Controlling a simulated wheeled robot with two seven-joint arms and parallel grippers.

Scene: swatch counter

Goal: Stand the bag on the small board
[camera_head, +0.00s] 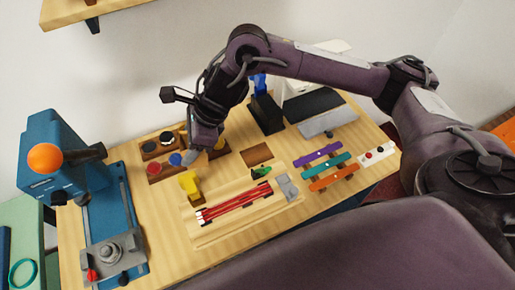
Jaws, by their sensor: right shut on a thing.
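My right gripper (199,150) reaches down over the back left part of the table, above the dark wooden trays. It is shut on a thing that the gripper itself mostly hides. I cannot make out the bag's outline; a greyish shape at the jaws may be part of it or of the gripper. A small brown board (257,154) lies flat and bare on the table, to the right of the gripper. My left gripper is not in view.
Wooden trays with round pieces (154,169) lie by the gripper. A yellow block (189,184) and a wooden holder with red rods (225,228) lie in front. A black stand (266,115) rises behind the board. A blue press (110,225) fills the left side.

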